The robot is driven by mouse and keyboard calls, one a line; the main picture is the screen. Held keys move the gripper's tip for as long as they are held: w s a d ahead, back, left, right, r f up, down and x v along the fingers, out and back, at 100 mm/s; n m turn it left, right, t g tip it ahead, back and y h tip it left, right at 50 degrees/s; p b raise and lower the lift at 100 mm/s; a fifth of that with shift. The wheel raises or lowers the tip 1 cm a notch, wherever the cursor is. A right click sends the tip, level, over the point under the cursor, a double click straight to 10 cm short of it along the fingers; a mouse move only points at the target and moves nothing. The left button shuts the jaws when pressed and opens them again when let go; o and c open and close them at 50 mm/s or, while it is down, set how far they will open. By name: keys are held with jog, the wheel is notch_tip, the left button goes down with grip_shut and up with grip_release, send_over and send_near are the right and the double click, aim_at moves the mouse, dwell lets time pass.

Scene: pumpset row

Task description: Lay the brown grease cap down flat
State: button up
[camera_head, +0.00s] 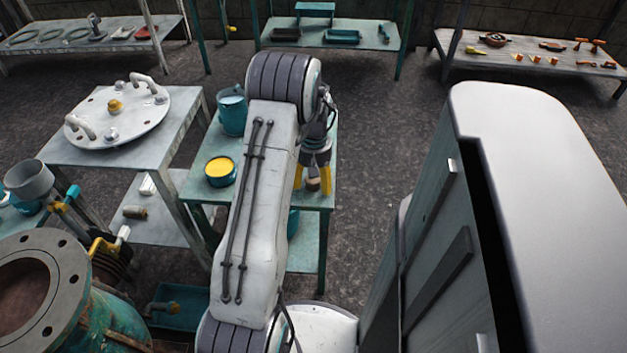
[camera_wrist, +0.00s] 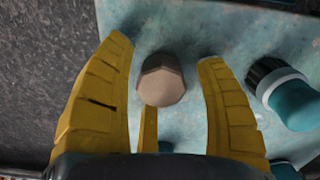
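The brown grease cap (camera_wrist: 160,82) is a small faceted piece on the teal tabletop (camera_wrist: 190,30). In the wrist view it lies between the tips of my gripper (camera_wrist: 165,50), with a gap on each side. My gripper is open, its yellow fingers spread around the cap without visible contact. In the head view my gripper (camera_head: 313,182) points down over the right edge of the teal table (camera_head: 270,200), and the cap (camera_head: 313,184) shows partly between the fingers. I cannot tell whether the cap stands on edge or on its end.
A tin with yellow contents (camera_head: 220,168) and a teal pot (camera_head: 232,112) stand on the table's left side. A grey cabinet (camera_head: 540,180) stands at right.

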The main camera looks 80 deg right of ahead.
jog(key=r, duration=1)
jog(key=shift+d+r, duration=0.15)
jog(key=shift+d, duration=0.15)
jog(key=shift+r, duration=0.85)
